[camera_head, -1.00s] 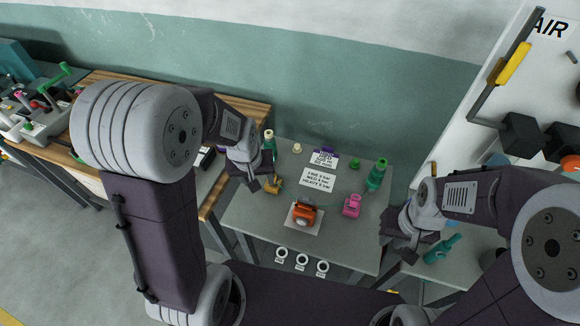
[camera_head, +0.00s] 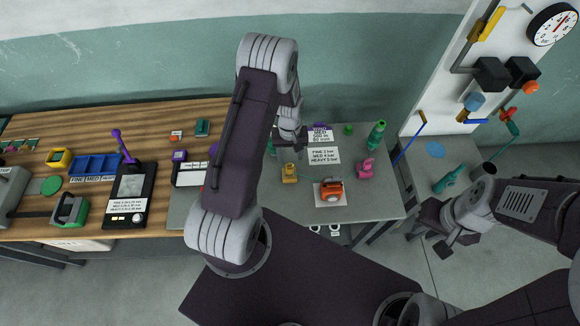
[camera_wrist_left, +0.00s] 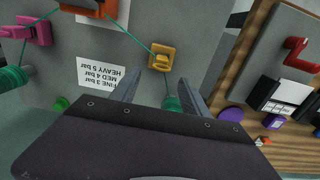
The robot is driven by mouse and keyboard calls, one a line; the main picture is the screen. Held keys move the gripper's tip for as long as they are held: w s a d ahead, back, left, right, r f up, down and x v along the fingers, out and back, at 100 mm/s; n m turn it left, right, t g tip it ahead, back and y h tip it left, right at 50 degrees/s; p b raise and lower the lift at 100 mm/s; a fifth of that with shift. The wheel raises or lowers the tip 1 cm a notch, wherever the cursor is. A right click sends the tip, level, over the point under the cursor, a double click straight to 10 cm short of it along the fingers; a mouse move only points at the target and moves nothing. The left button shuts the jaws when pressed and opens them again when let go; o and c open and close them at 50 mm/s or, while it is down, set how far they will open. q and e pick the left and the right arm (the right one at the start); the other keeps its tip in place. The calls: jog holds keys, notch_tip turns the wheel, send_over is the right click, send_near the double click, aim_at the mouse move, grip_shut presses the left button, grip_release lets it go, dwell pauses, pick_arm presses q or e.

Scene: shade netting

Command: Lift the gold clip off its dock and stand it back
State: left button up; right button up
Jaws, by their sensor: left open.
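The gold clip (camera_head: 289,172) stands on the grey table, left of the orange clip (camera_head: 330,191). It also shows in the left wrist view (camera_wrist_left: 161,57), just beyond my fingertips. My left gripper (camera_wrist_left: 163,76) is open and empty, its fingers pointing toward the gold clip, apart from it. In the head view my left gripper (camera_head: 291,150) is just behind the clip, partly hidden by my arm. A thin green cord runs from the orange clip past or to the gold clip; its contact is unclear. My right gripper (camera_head: 437,234) appears open and empty, off the table's right edge.
The pink clip (camera_head: 365,168) stands right of the orange one. A green bottle-like spool (camera_head: 376,134) stands at the back right. A lettered card (camera_head: 322,155) lies behind the clips. A wooden bench (camera_head: 60,130) with a blue tray (camera_head: 96,167) adjoins on the left.

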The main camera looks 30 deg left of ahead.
aim_at(289, 167)
pick_arm(q)
jog(key=shift+w+d+f, duration=0.1)
jog(key=shift+d+f, duration=0.05)
jog(key=shift+d, duration=0.05)
notch_tip(289, 167, down, 3)
jog(key=shift+f+p, duration=0.1)
jog(key=shift+p, duration=0.6)
jog(key=shift+a+f, duration=0.1)
jog(key=shift+f, duration=0.05)
jog(key=shift+s+f, duration=0.15)
jog(key=shift+s, duration=0.05)
jog(key=f+p, duration=0.1)
jog(key=f, duration=0.1)
jog(key=f+p, duration=0.1)
jog(key=f, duration=0.1)
jog(key=shift+s+f, duration=0.2)
jog(key=shift+f, duration=0.25)
grip_shut()
